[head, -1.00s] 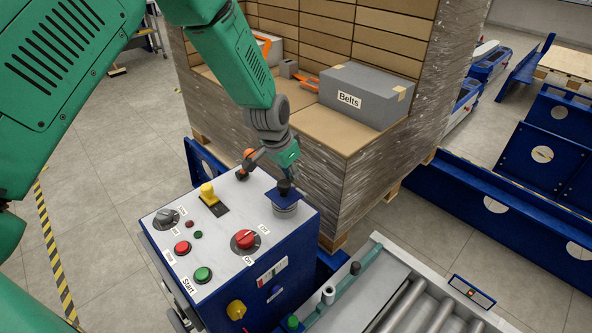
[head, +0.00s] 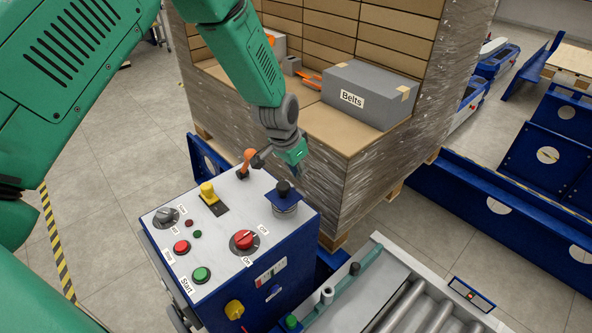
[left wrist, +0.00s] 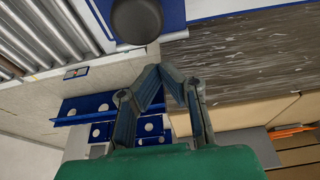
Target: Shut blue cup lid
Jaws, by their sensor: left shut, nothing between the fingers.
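The blue lid (head: 273,197) is a square plate with a black knob (head: 283,187). It lies about flat over a round grey cup (head: 287,211) on the far right corner of the control box top. My left gripper (head: 297,171) is shut and empty, above and just behind the knob, apart from it. In the left wrist view the shut fingers (left wrist: 172,72) point toward the dark round knob (left wrist: 137,20) and the blue lid (left wrist: 172,14), with a gap between. My right gripper is not in view.
The blue control box (head: 270,262) carries a red rotary switch (head: 243,240), a yellow switch (head: 208,192), an orange-handled lever (head: 247,160) and several buttons. Wrapped boxes (head: 340,190) stand close behind my left gripper. A roller conveyor (head: 410,300) is at right.

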